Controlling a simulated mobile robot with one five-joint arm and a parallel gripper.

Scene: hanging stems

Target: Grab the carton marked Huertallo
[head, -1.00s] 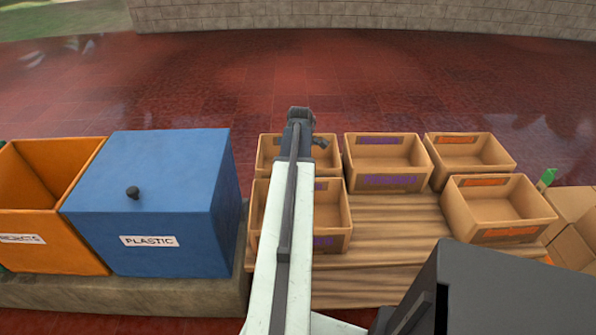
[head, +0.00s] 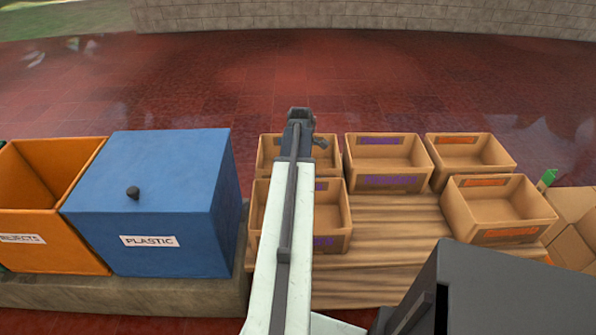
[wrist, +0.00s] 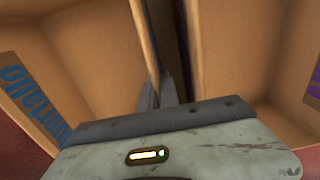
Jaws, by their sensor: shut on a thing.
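In the wrist view, the carton marked Huertallo (wrist: 85,55) is the open brown carton on the left. My gripper (wrist: 157,92) is shut on the upper edge of this carton's wall, on the side facing the neighbouring carton. In the head view my gripper (head: 299,120) is seen from behind, above the back left carton (head: 268,150). My arm hides much of that carton, and I cannot read its name there.
Another carton with purple lettering (wrist: 235,50) stands close on the right in the wrist view, across a narrow dark gap. Several open cartons stand on a slatted wooden pallet (head: 395,230). A blue PLASTIC bin (head: 165,195) and an orange REJECTS bin (head: 45,240) are left.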

